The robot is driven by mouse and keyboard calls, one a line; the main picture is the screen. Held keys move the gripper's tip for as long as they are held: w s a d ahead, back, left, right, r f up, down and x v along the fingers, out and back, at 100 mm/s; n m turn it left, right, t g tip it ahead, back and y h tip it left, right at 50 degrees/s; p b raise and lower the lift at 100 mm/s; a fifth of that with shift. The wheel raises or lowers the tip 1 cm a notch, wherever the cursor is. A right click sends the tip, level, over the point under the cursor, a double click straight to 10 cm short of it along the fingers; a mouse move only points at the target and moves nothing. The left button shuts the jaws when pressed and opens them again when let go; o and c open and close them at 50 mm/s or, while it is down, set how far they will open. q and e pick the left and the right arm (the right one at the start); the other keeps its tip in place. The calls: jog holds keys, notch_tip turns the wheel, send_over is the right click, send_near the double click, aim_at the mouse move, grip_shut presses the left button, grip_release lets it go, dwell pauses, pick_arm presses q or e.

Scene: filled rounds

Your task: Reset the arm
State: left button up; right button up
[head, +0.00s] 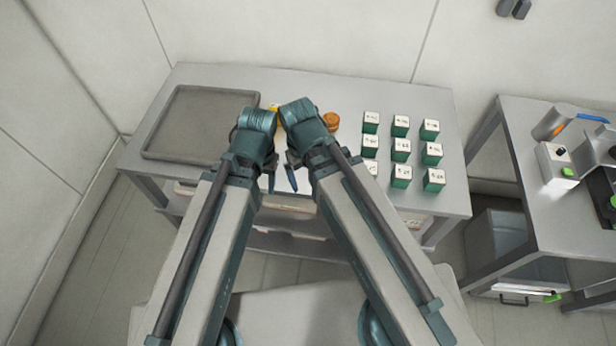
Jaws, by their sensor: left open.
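My two arms reach forward side by side over the near edge of a grey table (215,185). They bend at teal joints above the table. My left gripper (281,181) hangs between the arms near the table's front edge, with dark fingertips apart and nothing seen between them. My right gripper is hidden behind the arm links.
A grey tray (153,150) lies at the table's left. Several green-and-white blocks (401,126) stand in rows at the right. An orange round thing (331,121) and a partly hidden yellow one (273,107) sit behind my arms.

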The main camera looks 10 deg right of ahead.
jog(key=shift+s+a+m, duration=0.2)
jog(key=shift+s+m, duration=0.3)
notch_tip(320, 180, down, 5)
jog(key=b, duration=0.5)
